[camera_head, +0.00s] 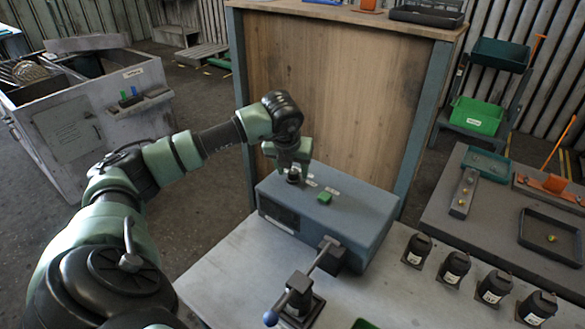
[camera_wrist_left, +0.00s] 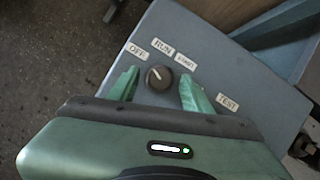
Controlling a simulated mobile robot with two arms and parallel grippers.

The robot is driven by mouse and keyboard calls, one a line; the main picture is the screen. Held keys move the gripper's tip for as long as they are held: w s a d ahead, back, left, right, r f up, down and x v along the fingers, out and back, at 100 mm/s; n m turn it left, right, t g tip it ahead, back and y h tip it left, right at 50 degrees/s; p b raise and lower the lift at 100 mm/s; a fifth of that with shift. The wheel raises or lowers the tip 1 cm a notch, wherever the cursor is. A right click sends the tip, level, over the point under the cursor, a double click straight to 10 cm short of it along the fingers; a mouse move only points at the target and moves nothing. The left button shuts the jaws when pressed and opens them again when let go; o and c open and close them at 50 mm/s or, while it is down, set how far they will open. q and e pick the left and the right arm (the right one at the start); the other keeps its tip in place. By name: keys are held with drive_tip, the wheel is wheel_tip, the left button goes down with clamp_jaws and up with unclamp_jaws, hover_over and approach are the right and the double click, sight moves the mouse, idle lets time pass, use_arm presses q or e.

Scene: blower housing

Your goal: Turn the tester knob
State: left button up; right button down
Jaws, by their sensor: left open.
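The tester is a blue-grey box (camera_head: 345,228) on the workbench, with a green button (camera_head: 324,198) and small white labels on top. Its dark round knob (camera_wrist_left: 158,77) shows in the left wrist view, near labels reading OFF, RUN, START and TEST. A pale mark on the knob points to the upper left. My left gripper (camera_wrist_left: 160,92) is open, its green fingers on either side of the knob with gaps visible. In the head view my left gripper (camera_head: 293,177) is over the box's back left top and mostly hides the knob. My right gripper is not in view.
A lever clamp (camera_head: 302,292) stands in front of the tester. Several black labelled cylinders (camera_head: 454,267) line the bench to the right. A wooden panel (camera_head: 330,95) rises behind. A dark side table (camera_head: 480,225) with trays stands at right.

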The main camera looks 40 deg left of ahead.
use_arm(q)
clamp_jaws()
drive_tip(key=shift+a+f+m+h+b, duration=0.1)
drive_tip(key=shift+m+h+b, duration=0.2)
drive_tip(key=shift+m+b, duration=0.6)
drive_tip(key=shift+a+m+t+h+b, duration=0.1)
drive_tip(key=shift+m+t+h+b, duration=0.3)
drive_tip(key=shift+m+b, duration=0.65)
drive_tip(key=shift+m+h+b, duration=0.4)
drive_tip(key=shift+m+h, duration=0.1)
drive_tip(key=shift+m, duration=0.65)
drive_tip(key=shift+a+r+m+h, duration=0.1)
drive_tip(key=shift+m+h, duration=0.15)
drive_tip(key=shift+m, duration=0.35)
drive_tip(key=shift+a+r+m+h, duration=0.1)
drive_tip(key=shift+m+h, duration=0.15)
drive_tip(key=shift+m, duration=0.35)
unclamp_jaws()
drive_tip(key=shift+d, duration=0.1)
